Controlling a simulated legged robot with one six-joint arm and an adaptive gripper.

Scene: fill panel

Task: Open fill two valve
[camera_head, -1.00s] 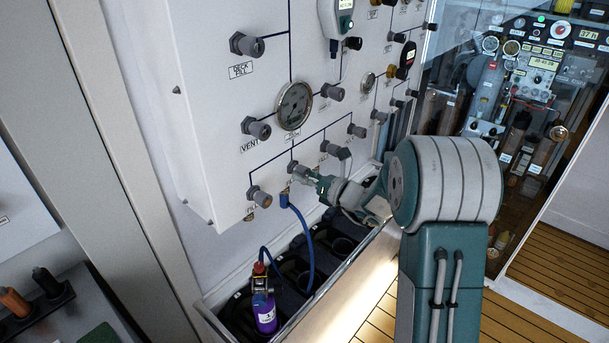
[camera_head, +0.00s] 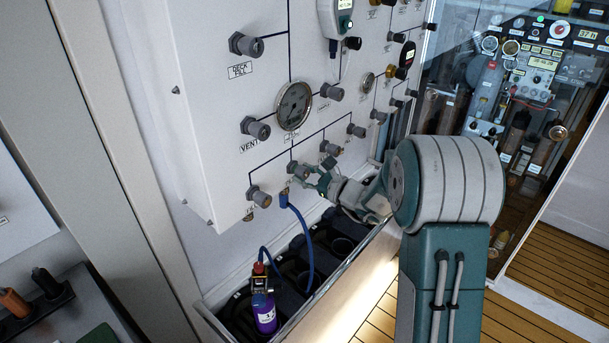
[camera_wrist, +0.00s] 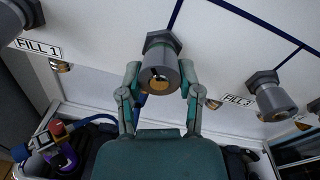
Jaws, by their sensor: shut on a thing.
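The fill two valve is a grey ribbed knob (camera_wrist: 163,70) on a dark hex base. It stands between the FILL 1 label and the FILL 3 label in the wrist view. In the head view this knob (camera_head: 298,170) is in the lower row of the white panel. My gripper (camera_wrist: 160,76) has one teal finger on each side of the knob and is shut on it. In the head view my gripper (camera_head: 318,178) reaches the knob from the right. The fill two label is not visible in the wrist view.
The fill one knob (camera_head: 260,197) and fill three knob (camera_wrist: 276,98) flank my gripper closely. A blue hose (camera_head: 306,240) runs from just below the valve to a purple cylinder (camera_head: 265,314) in the trough. A round gauge (camera_head: 294,106) is above.

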